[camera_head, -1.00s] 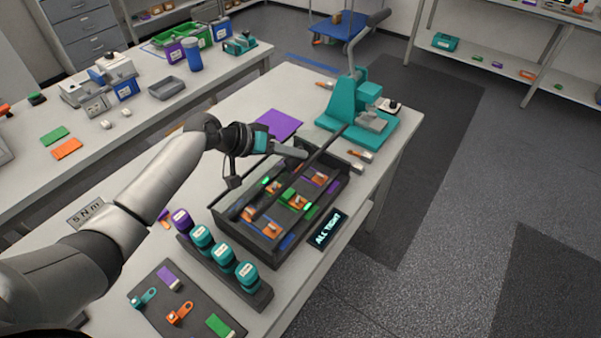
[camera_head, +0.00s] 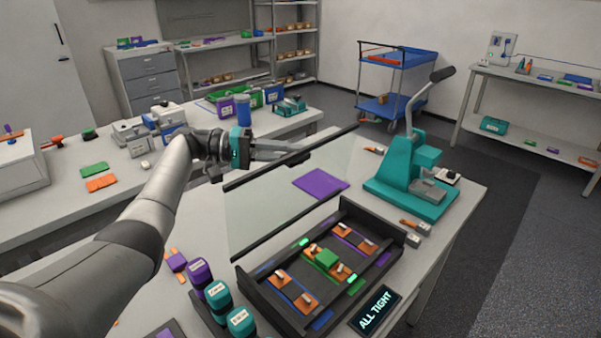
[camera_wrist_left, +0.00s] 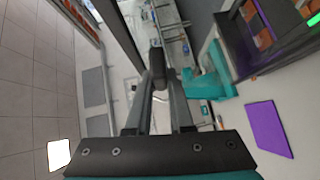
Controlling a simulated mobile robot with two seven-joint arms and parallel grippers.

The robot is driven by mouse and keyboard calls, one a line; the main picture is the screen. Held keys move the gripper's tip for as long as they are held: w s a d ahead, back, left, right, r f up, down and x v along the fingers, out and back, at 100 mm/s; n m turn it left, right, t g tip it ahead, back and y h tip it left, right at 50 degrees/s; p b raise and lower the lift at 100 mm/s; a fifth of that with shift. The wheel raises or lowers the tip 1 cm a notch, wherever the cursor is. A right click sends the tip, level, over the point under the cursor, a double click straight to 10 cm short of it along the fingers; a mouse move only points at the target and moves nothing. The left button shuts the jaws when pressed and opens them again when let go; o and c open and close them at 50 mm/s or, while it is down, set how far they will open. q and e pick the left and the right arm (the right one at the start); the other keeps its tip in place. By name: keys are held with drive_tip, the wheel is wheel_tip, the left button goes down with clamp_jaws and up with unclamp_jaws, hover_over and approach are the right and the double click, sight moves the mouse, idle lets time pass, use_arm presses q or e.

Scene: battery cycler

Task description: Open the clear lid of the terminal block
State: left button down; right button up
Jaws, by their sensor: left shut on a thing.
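The terminal block (camera_head: 238,277) is a dark tray with orange terminals and a green piece, on the near table in the head view. Its clear lid (camera_head: 262,208) is a see-through pane with black rails, standing raised and tilted up along the block's back left side. My left gripper (camera_head: 303,153) is at the lid's upper rail, shut on the dark lid handle. In the left wrist view, the fingers (camera_wrist_left: 158,85) close around this dark handle (camera_wrist_left: 157,60) on the rail. The block's inside is uncovered. My right gripper is out of view.
A purple sheet (camera_head: 321,181) lies behind the lid. Teal and purple containers (camera_head: 218,294) stand in front left. An ALL TIGHT display (camera_head: 375,310) sits at the block's front right.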

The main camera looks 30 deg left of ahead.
use_arm(q)
drive_tip(key=shift+w+a+n+h+b, duration=0.2)
drive_tip(key=shift+a+b, duration=0.1)
drive_tip(key=shift+a, duration=0.1)
drive_tip(key=shift+w+a+n+h+b, duration=0.15)
drive_tip(key=shift+a+b, duration=0.1)
drive_tip(key=shift+a, duration=0.15)
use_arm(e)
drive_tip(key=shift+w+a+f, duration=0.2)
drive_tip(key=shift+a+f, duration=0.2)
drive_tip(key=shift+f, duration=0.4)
use_arm(q)
drive_tip(key=c, duration=0.8)
unclamp_jaws()
drive_tip(key=b+v, duration=0.4)
drive_tip(key=v, duration=0.8)
drive_tip(key=shift+s, duration=0.2)
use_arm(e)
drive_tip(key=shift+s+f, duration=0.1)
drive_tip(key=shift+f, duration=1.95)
